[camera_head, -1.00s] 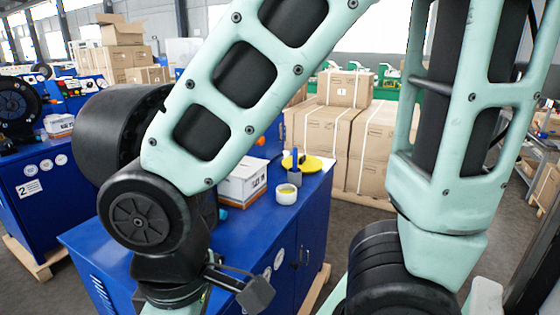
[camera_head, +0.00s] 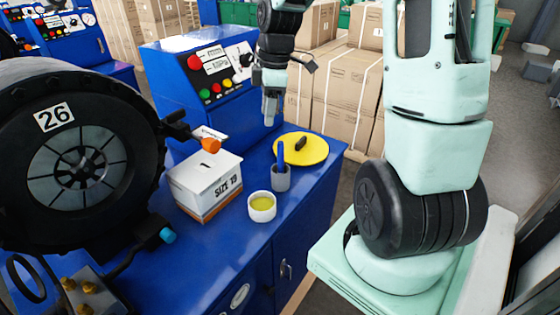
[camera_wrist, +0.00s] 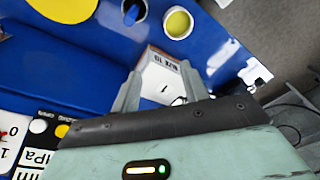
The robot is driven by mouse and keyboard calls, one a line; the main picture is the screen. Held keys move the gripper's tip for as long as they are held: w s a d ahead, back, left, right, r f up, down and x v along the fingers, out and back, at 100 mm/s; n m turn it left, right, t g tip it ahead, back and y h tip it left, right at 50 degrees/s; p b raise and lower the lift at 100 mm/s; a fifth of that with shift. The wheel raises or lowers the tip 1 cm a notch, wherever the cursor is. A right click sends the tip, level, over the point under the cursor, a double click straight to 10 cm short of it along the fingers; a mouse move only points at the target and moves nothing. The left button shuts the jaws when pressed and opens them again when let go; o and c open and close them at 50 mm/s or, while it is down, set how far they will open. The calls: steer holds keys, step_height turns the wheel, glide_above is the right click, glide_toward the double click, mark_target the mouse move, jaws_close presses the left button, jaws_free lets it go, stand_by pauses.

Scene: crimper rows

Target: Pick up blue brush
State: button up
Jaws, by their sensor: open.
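The blue brush (camera_head: 281,153) stands upright in a small grey cup (camera_head: 281,183) on the blue bench, in front of the yellow disc. In the wrist view the brush (camera_wrist: 131,14) shows at the top edge, seen from above and partly cut off. My gripper (camera_head: 271,120) hangs above the back of the bench in the head view, beyond the brush and apart from it. In the wrist view my gripper (camera_wrist: 159,82) has its two fingers spread, with nothing held between them.
A yellow disc (camera_head: 315,150) with a black handle lies behind the cup. A white pot of yellow paste (camera_head: 262,207) and a "SIZE 19" box (camera_head: 207,190) stand to the left. A control panel (camera_head: 212,85) rises behind; a large black crimper (camera_head: 75,165) stands left.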

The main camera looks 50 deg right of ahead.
glide_toward(280, 152)
steer(key=f+p, duration=0.2)
steer(key=f, duration=0.1)
steer(key=f+p, duration=0.1)
steer(key=f, duration=0.1)
steer(key=shift+w+d, duration=0.1)
steer(key=shift+w, duration=0.25)
steer(key=shift+w+a+f+p, duration=0.15)
steer(key=shift+f+p, duration=0.35)
steer(key=shift+f, duration=0.5)
steer(key=shift+w+a+f+p, duration=0.1)
steer(key=shift+f+p, duration=0.4)
steer(key=shift+f, duration=0.45)
steer(key=shift+w+a+f+p, duration=0.15)
steer(key=shift+f+p, duration=0.35)
steer(key=shift+f, duration=0.5)
jaws_close()
